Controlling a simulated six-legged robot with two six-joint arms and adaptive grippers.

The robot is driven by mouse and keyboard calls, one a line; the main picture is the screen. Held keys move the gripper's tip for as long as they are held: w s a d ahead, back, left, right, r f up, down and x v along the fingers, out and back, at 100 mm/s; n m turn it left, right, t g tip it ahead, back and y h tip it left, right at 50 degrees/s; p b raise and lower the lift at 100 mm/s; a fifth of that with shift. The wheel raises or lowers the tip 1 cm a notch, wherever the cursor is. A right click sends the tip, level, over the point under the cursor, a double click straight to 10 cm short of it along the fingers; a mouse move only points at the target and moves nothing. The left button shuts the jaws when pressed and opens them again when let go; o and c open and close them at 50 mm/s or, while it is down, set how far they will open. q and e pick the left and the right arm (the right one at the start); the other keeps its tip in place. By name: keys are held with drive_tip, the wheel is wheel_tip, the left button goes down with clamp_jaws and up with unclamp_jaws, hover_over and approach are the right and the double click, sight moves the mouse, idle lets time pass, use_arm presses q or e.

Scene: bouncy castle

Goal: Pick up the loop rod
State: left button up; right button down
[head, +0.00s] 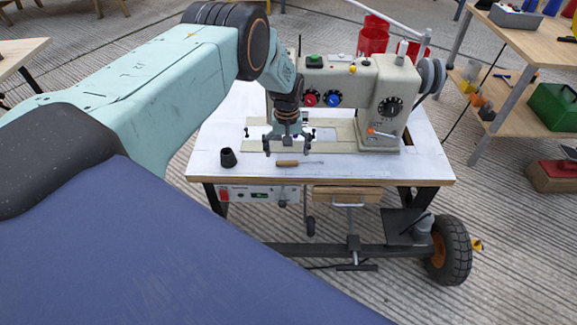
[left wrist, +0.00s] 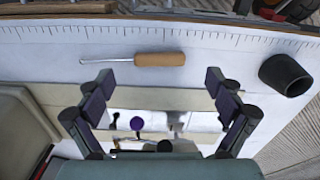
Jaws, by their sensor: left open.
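The loop rod (head: 287,163) has a short wooden handle and a thin metal shaft. It lies flat on the white top of the sewing table (head: 410,172), near the front edge. In the left wrist view, the loop rod (left wrist: 159,59) lies crosswise, just beyond the fingertips, with its metal shaft pointing left. My left gripper (head: 287,150) is open and empty above the table, slightly behind the rod's handle in the head view. Its spread fingers also show in the left wrist view (left wrist: 160,86). My right gripper is not in view.
The sewing machine (head: 378,90) stands directly behind and right of the gripper. A printed ruler scale (left wrist: 100,37) runs along the front edge. Free white tabletop surrounds the rod.

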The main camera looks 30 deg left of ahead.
sight(287, 163)
use_arm(q)
wheel_tip(287, 163, down, 4)
drive_tip(key=shift+d+r+b, duration=0.1)
drive_tip(key=shift+b, duration=0.65)
drive_tip(key=shift+r, duration=0.15)
drive_tip(key=shift+c, duration=0.2)
drive_tip(key=shift+s, duration=0.1)
drive_tip(key=shift+c, duration=0.7)
drive_tip(key=c, duration=0.8)
